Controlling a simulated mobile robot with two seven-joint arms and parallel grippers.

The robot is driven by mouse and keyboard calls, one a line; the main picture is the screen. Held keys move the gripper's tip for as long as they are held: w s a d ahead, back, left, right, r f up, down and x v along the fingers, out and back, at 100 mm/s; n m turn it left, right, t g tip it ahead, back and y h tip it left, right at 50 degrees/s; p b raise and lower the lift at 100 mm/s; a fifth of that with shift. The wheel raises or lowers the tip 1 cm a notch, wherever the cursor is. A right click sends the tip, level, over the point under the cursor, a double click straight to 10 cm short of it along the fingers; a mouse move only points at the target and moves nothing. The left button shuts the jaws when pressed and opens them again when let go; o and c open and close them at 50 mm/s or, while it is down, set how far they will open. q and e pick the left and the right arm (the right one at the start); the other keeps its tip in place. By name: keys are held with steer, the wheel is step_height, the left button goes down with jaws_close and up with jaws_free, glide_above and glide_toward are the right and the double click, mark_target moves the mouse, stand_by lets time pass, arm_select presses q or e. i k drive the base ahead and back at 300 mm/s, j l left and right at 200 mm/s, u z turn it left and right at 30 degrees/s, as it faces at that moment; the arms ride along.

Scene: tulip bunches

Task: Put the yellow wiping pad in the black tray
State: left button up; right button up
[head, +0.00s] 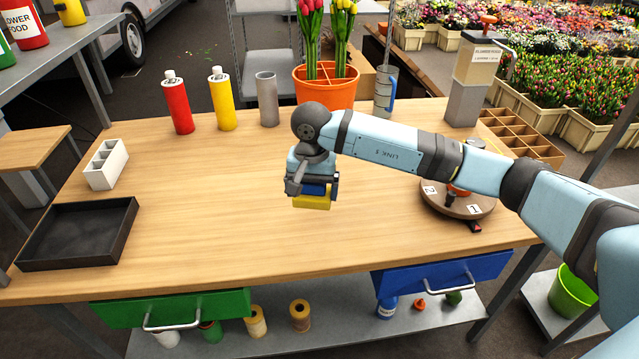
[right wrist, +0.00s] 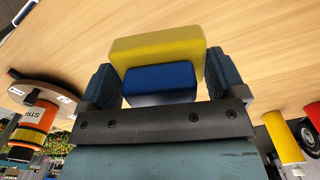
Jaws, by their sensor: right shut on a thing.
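The yellow wiping pad (head: 312,202) has a blue grip block on it. My right gripper (head: 313,189) is shut on the pad and holds it over the middle of the table, pointing down. In the right wrist view the pad's yellow body (right wrist: 155,52) and its blue block (right wrist: 160,82) sit between the two dark fingers. The black tray (head: 122,236) lies at the left front corner of the table, well left of the pad, and looks empty. My left gripper is not in view.
The wooden table (head: 220,230) is clear between pad and tray. A white divided holder (head: 106,166) stands behind the tray. Red (head: 177,105) and yellow (head: 222,100) bottles, a grey cylinder (head: 267,98) and an orange tulip pot (head: 325,92) stand at the back. A turntable (head: 440,205) is at right.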

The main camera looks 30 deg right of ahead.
mark_target(73, 237)
steer(key=i+u, duration=0.15)
steer(key=u, duration=0.5)
steer(key=i+u, duration=0.2)
steer(key=u, duration=0.3)
steer(key=i+l+u, duration=0.1)
steer(key=u, duration=0.4)
steer(key=i, duration=0.3)
